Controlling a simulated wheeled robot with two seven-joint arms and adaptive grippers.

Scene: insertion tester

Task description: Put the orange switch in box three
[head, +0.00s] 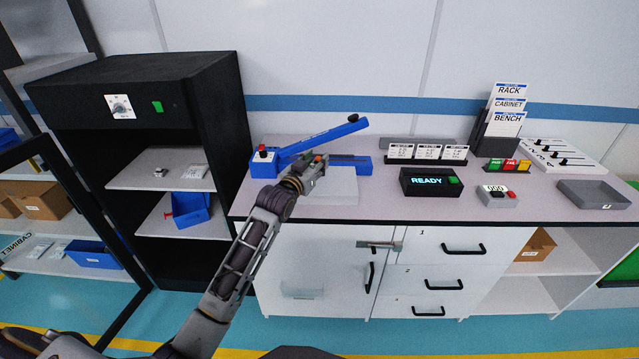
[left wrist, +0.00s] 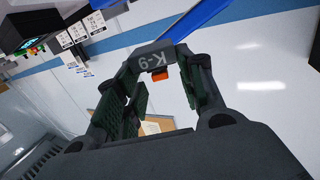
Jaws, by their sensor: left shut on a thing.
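My left gripper (head: 308,178) is over the left part of the bench top. In the head view the switch's orange part (head: 318,158) shows just at the fingertips. I cannot tell whether it touches anything below. No box marked three can be read; the bench drawers carry small numbers, with 1 on the top drawer (head: 447,246). My right gripper is not in view.
A blue lever device (head: 263,165) with a red knob stands close behind the gripper. A pale block (head: 335,192) lies below it. A READY display (head: 428,183), card holders and a grey tray (head: 593,195) stand to the right. The black cabinet (head: 215,110) is at left.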

